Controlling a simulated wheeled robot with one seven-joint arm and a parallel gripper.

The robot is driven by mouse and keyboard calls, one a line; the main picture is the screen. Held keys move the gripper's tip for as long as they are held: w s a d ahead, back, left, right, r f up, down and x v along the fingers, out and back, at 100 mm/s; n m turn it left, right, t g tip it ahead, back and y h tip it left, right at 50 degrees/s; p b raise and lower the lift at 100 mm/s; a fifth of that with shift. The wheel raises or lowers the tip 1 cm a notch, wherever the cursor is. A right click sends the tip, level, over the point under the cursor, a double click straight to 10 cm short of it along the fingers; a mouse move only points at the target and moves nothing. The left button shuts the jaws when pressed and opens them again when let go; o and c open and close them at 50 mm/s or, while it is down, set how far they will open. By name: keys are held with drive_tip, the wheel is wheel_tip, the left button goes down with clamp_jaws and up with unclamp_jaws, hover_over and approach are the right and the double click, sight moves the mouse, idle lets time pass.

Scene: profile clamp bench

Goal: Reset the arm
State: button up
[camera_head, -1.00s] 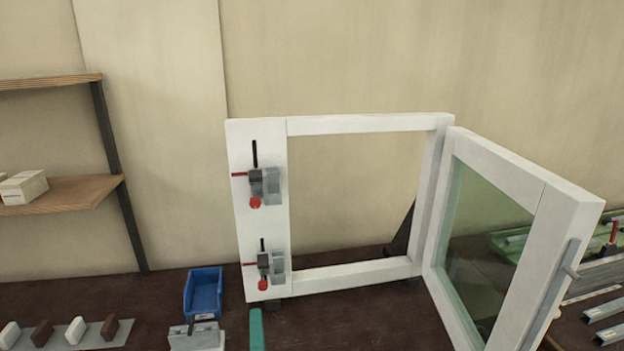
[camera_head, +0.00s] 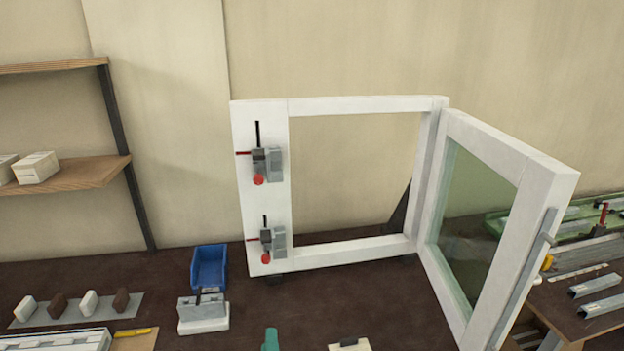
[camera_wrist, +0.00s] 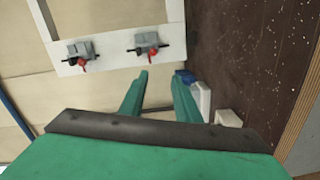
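My gripper (camera_wrist: 158,80) shows in the wrist view as two green fingers, spread apart with nothing between them. In the head view only a green tip (camera_head: 270,341) shows at the bottom edge; the rest of the arm is out of view. A white window frame (camera_head: 350,104) stands on the dark bench. An upper clamp (camera_head: 265,164) and a lower clamp (camera_head: 270,240), both grey with red knobs, sit on its left board. Both clamps also appear in the wrist view, ahead of the fingers and apart from them.
A glazed sash (camera_head: 541,195) hangs open at the right. A blue bin (camera_head: 209,267) and a grey-white block (camera_head: 203,315) stand left of the frame. Small brown and white blocks lie on a strip (camera_head: 77,311). A wooden shelf (camera_head: 75,175) is at far left.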

drive_tip(key=s+d+f+m, duration=0.3)
drive_tip(key=s+f+m, duration=0.2)
drive_tip(key=s+f, duration=0.25)
drive_tip(key=s+d+f+m+h, duration=0.1)
drive_tip(key=s+m, duration=0.3)
drive_tip(key=s, duration=0.4)
drive_tip(key=s+d+f+m+g+h, duration=0.1)
drive_tip(key=s+d+f+m, duration=0.2)
drive_tip(key=s, duration=0.6)
drive_tip(key=s+d+f+m+g, duration=0.1)
drive_tip(key=s+d+f+m, duration=0.1)
drive_tip(key=s, duration=0.7)
drive_tip(key=f+m, duration=0.1)
drive_tip(key=m, duration=0.1)
drive_tip(key=shift+m+h, duration=0.4)
drive_tip(key=shift+o, duration=0.2)
drive_tip(key=shift+w+f, duration=0.15)
